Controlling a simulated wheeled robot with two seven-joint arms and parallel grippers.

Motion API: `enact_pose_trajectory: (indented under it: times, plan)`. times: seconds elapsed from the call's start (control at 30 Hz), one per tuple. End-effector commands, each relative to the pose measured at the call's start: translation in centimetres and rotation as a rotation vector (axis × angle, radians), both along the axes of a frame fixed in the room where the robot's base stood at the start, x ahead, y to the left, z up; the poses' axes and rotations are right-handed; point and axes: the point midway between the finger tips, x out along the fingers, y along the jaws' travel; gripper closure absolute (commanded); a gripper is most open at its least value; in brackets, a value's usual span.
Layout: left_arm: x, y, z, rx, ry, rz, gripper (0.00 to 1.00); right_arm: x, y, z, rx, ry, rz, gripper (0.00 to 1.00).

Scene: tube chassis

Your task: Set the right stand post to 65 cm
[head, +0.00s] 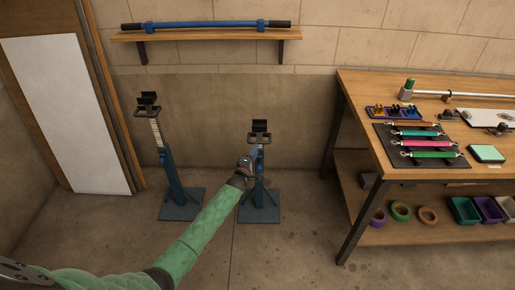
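The right stand (260,196) is a blue post on a flat square base on the floor, with a dark forked cradle (260,137) on top. It stands upright and its cradle sits lower than that of the left stand (174,188). My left gripper (249,162) is at the upper part of the right stand's post, just below the cradle. It covers part of the post, and its fingers are too small to tell whether they are open or shut. No height marks are readable on the right post. My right gripper is not in view.
The left stand's raised inner post shows a pale scale (156,132). A wall shelf (207,34) holds a blue bar (207,24). A wooden workbench (362,98) with tools stands at right. A white panel (66,115) leans at left. Floor between stands and bench is clear.

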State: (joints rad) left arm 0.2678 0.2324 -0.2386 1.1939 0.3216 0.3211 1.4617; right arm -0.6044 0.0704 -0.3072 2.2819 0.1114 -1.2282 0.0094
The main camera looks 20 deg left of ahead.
Motion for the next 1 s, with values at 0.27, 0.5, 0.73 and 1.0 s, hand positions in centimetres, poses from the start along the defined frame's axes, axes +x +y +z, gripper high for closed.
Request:
enact_pose_trajectory:
  times: [0.27, 0.5, 0.73, 1.0]
  plan:
    - [-2.1, 0.3, -0.4, 0.0, 0.0, 0.001, 0.64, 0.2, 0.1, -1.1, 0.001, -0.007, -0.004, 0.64]
    - [-2.3, 0.3, -0.4, 0.0, 0.001, 0.001, 0.64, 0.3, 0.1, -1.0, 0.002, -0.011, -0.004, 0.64]
    - [-2.2, 0.3, -0.4, 0.0, 0.001, 0.001, 0.64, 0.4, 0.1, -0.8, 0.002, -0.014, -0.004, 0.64]
    - [-2.2, 0.3, -0.6, 0.085, 0.002, 0.014, 0.64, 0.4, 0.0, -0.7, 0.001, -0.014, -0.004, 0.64]
